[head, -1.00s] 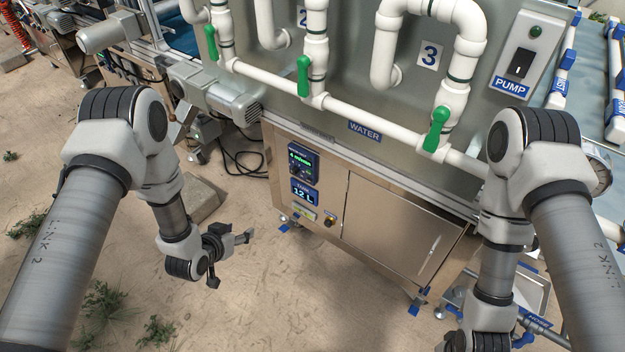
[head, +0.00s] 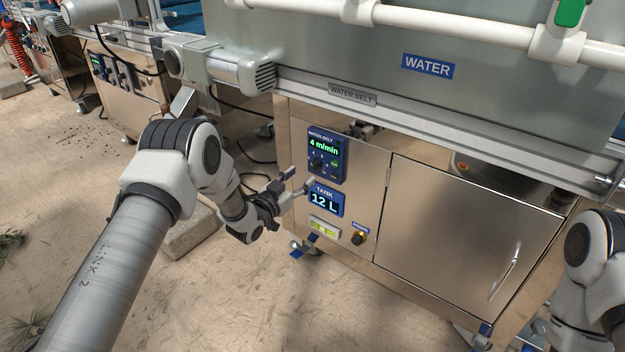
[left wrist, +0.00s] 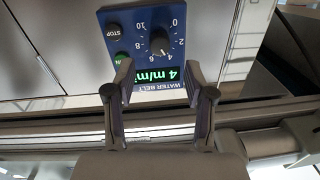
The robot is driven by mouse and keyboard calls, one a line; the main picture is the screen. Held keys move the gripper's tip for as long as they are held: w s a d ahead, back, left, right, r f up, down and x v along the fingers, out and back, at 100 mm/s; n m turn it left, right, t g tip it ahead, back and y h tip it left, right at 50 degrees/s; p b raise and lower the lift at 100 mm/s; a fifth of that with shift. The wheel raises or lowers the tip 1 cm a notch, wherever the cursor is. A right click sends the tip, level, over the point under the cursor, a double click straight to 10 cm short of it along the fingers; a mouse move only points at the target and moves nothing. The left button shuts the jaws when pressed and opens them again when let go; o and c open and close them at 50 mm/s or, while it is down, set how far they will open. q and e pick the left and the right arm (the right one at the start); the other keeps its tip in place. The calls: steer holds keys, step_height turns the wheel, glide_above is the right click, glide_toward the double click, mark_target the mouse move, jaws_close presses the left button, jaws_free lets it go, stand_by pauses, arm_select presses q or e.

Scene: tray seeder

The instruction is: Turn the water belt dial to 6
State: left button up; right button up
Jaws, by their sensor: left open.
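The water belt panel (head: 341,143) is a blue unit on the steel cabinet front, and its green display reads 4 m/min. Its black dial (head: 317,160) sits below the display at the left. In the left wrist view the dial (left wrist: 159,42) appears upside down, with a scale from 0 to 10 around it. My left gripper (head: 298,181) is open and empty, just left of and below the panel. In the left wrist view its two fingers (left wrist: 160,83) frame the display, apart from the dial. My right gripper is out of view; only part of my right arm shows.
A tank display (head: 325,201) reading 12 L is just below the panel. A rail (head: 440,130) juts out above.

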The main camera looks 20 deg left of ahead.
mark_target(313, 167)
arm_select(q)
steer(key=b+x, duration=0.1)
steer(key=x, duration=0.1)
steer(key=b+x, duration=0.1)
steer(key=x, duration=0.2)
steer(key=shift+f, duration=0.25)
steer(key=shift+w+d+r, duration=0.15)
steer(key=shift+w, duration=0.25)
jaws_close()
steer(key=shift+m, duration=0.3)
steer(key=m+p, duration=0.1)
steer(key=m, duration=0.3)
steer(key=shift+m, duration=0.3)
steer(key=m+p, duration=0.1)
steer(key=m, duration=0.4)
steer(key=shift+m, duration=0.3)
